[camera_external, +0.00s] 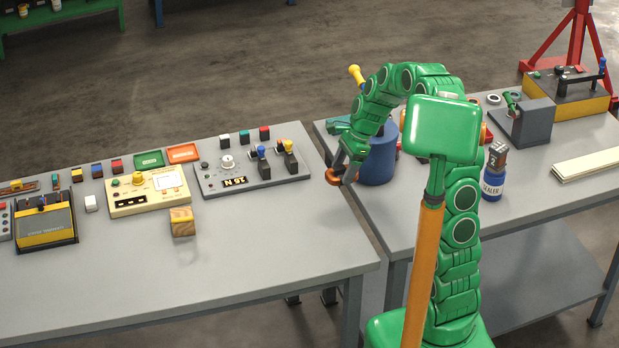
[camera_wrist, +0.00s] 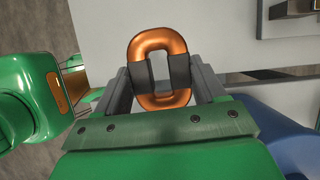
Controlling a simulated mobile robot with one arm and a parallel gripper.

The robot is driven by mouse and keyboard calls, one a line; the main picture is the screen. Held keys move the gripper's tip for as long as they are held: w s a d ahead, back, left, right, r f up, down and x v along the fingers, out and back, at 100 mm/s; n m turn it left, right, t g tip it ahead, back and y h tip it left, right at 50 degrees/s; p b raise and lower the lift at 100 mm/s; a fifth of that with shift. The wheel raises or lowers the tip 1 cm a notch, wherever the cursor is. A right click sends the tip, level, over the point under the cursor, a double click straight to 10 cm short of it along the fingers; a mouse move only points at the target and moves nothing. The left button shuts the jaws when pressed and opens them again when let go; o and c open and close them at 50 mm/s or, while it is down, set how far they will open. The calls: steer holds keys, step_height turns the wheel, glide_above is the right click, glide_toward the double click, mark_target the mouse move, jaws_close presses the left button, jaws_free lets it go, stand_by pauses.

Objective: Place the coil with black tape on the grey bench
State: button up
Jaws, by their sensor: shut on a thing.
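An oval copper-coloured coil (camera_wrist: 162,45) is between the fingers of my gripper (camera_wrist: 162,72), which is shut on it. Dark bands cross both sides of the coil at the fingers; I cannot tell whether they are black tape or finger pads. In the external view the coil (camera_external: 332,176) and my gripper (camera_external: 343,175) are in the air near the facing edges of two grey-topped benches. The left grey bench (camera_external: 270,240) has bare space at its front and right. The right grey bench (camera_external: 420,215) stands beside it, past a narrow gap.
A blue cylinder (camera_external: 378,160) stands close beside my gripper on the right bench. A blue sealer bottle (camera_external: 493,185) is farther right. A wood-coloured block (camera_external: 182,222), a cream meter box (camera_external: 147,192) and a grey switch panel (camera_external: 250,173) are on the left bench.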

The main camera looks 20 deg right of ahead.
steer(key=s+d, duration=1.8)
steer(key=d, duration=0.1)
glide_above(410, 205)
steer(key=s, duration=0.1)
steer(key=f, duration=0.5)
steer(key=d+f, duration=0.1)
steer(key=f, duration=0.2)
steer(key=shift+s+f, duration=0.2)
steer(key=shift+f, duration=0.05)
steer(key=shift+w+d+f, duration=0.1)
steer(key=shift+w+f, duration=0.55)
steer(key=shift+f, duration=1.6)
steer(key=o, duration=1.3)
steer(key=shift+f, duration=0.1)
